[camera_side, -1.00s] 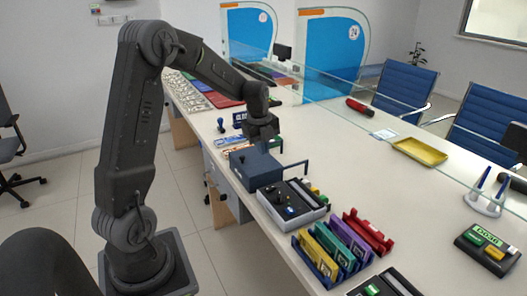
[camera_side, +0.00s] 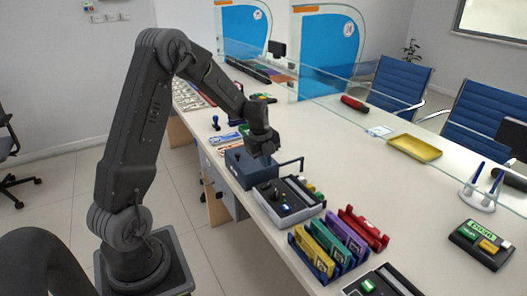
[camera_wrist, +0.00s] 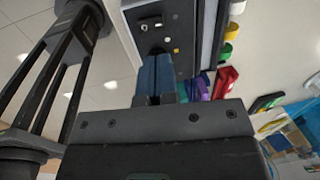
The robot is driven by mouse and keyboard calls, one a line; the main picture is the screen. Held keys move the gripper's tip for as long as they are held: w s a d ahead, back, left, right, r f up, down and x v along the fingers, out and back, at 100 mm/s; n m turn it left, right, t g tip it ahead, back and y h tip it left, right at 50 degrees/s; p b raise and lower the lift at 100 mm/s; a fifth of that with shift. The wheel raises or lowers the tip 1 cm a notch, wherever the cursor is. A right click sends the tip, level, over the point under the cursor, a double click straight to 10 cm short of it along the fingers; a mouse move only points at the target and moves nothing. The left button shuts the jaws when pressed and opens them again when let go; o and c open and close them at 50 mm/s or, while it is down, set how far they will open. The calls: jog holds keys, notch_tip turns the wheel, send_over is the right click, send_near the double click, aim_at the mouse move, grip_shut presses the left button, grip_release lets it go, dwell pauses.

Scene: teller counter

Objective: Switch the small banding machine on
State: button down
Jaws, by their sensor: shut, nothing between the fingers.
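A grey-cased unit with a black top, small knobs and a switch-like part (camera_side: 290,203) stands near the counter's front edge; I take it for the small banding machine, though no label is legible. Its black panel with small pale and yellow parts (camera_wrist: 178,22) seems to show at the top of the wrist view. A dark blue box with a bar handle (camera_side: 238,170) stands just behind it. My gripper (camera_side: 266,152) is shut and empty, pointing down above the blue box, beside the unit. Whether it touches the box is unclear.
A rack of yellow, green, purple and red holders (camera_side: 322,250) stands in front of the unit. Another black-topped device (camera_side: 400,283) is at the bottom edge. A yellow tray (camera_side: 415,148) and a keypad device (camera_side: 483,245) lie right. The counter's middle is clear.

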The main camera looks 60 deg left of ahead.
aim_at(265, 186)
jog(key=f, duration=0.5)
jog(key=w+f, duration=0.1)
jog(key=f, duration=0.1)
jog(key=shift+w+f, duration=0.1)
jog(key=shift+f, duration=0.2)
jog(key=shift+w+f+g, duration=0.1)
jog(key=shift+f+g, duration=0.1)
jog(key=shift+g, duration=0.1)
jog(key=shift+s, duration=0.2)
jog(key=shift+s+r, duration=0.2)
jog(key=shift+s, duration=0.4)
jog(key=shift+r, duration=0.1)
notch_tip(265, 186, up, 14)
jog(key=s, duration=0.2)
